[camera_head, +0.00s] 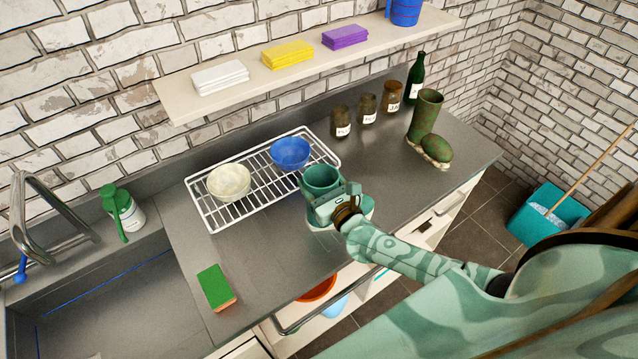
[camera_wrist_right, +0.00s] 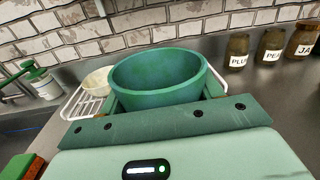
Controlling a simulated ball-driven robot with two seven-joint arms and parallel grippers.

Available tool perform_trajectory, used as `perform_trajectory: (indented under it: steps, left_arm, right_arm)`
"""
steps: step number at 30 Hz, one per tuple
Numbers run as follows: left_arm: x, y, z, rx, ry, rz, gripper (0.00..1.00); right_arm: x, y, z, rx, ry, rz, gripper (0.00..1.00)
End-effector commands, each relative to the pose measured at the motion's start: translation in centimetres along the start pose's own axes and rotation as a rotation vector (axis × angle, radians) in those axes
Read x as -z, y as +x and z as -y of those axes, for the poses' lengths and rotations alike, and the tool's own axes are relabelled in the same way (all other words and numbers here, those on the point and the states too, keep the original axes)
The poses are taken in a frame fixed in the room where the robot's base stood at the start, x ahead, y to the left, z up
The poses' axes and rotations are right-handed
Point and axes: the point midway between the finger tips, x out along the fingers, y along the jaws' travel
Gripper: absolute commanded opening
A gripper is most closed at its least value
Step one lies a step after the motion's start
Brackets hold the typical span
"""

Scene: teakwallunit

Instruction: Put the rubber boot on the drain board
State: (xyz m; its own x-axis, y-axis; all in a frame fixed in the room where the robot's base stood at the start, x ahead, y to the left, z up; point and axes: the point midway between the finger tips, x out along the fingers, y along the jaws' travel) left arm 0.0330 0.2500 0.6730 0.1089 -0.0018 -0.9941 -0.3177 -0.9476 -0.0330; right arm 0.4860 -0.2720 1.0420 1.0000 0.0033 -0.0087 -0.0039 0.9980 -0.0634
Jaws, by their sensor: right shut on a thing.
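A mottled green rubber boot (camera_head: 424,118) stands upright at the counter's right end, its rounded toe towards the front and its sole pale. The drain board (camera_head: 226,222) is a white wire rack near the wall, holding a cream bowl (camera_head: 229,182) and a blue bowl (camera_head: 290,153). My right gripper (camera_head: 325,199) is shut on a plain teal-green, round-mouthed hollow thing (camera_wrist_right: 160,80), just off the rack's front right corner. My left gripper is out of view.
Several jars (camera_head: 367,108) and a green bottle (camera_head: 415,78) stand along the back. A green sponge (camera_head: 216,287) lies front left. The sink, tap and soap bottle (camera_head: 122,213) are at left. A shelf (camera_head: 310,60) overhangs the back. The counter between rack and boot is clear.

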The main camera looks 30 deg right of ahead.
Motion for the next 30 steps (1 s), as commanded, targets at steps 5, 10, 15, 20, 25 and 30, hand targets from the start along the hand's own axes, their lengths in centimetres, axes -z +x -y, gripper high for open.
perform_trajectory:
  steps: [5, 10, 15, 20, 25, 30]
  left_arm:
    - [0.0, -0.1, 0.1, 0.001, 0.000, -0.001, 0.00]
    - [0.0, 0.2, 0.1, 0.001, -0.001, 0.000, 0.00]
    - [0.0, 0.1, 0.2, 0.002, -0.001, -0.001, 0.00]
    - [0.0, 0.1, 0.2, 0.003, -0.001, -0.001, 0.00]
    - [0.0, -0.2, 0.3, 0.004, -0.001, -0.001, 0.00]
    - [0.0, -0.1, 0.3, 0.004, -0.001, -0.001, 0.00]
  right_arm:
    - [-0.2, 0.0, 0.0, 0.000, 0.000, 0.002, 0.00]
    - [0.2, 0.0, 0.0, 0.000, 0.000, 0.000, 0.70]
    - [0.1, 0.0, 0.0, 0.000, 0.000, 0.000, 0.86]
    - [0.1, 0.0, 0.0, 0.000, 0.001, 0.000, 0.86]
    - [-0.1, -1.3, 0.0, -0.001, 0.001, -0.001, 0.86]
    - [0.1, -5.3, 0.0, -0.002, 0.001, -0.004, 0.86]
